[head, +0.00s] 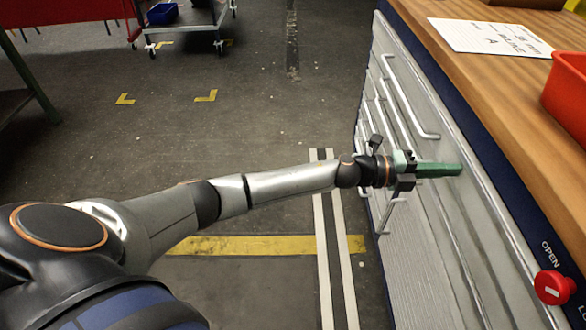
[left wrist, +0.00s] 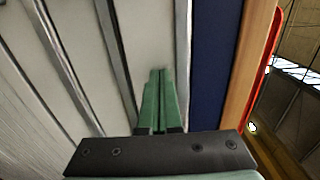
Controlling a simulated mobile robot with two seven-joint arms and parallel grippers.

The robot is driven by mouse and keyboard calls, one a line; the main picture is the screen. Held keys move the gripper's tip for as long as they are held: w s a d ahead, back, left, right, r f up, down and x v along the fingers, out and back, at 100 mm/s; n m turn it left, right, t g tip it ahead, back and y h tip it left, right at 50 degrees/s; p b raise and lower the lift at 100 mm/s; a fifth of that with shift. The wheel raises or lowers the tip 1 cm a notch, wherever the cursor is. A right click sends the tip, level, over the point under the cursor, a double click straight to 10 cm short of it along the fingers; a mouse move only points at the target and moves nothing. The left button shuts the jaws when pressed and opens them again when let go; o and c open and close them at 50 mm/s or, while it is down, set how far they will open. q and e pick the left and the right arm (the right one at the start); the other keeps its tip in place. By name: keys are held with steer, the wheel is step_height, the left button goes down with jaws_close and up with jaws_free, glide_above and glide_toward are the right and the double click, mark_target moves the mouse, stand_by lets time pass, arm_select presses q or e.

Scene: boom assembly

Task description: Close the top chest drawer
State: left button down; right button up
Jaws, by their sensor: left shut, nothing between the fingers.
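The chest (head: 430,250) is a grey drawer cabinet on the right in the head view, with long bar handles along its fronts. The top drawer's front (head: 445,120) is the grey panel nearest the blue edge under the worktop; it also shows in the left wrist view (left wrist: 150,35). No clear gap shows at this drawer, so I cannot tell exactly how far in it sits. My left gripper (head: 458,169) has green fingers, shut and empty, pointing at the upper drawer fronts. Its fingertips (left wrist: 160,72) are at or close to the panel; contact is unclear. My right gripper is out of view.
A wooden worktop (head: 500,75) above the chest carries a paper sheet (head: 490,38) and a red bin (head: 568,95). A red button (head: 553,287) sits on the blue edge. A cart (head: 187,25) stands far back. The floor left of the chest is clear.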

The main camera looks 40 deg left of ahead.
arm_select(q)
steer(key=shift+x, duration=0.8)
steer(key=shift+r, duration=0.25)
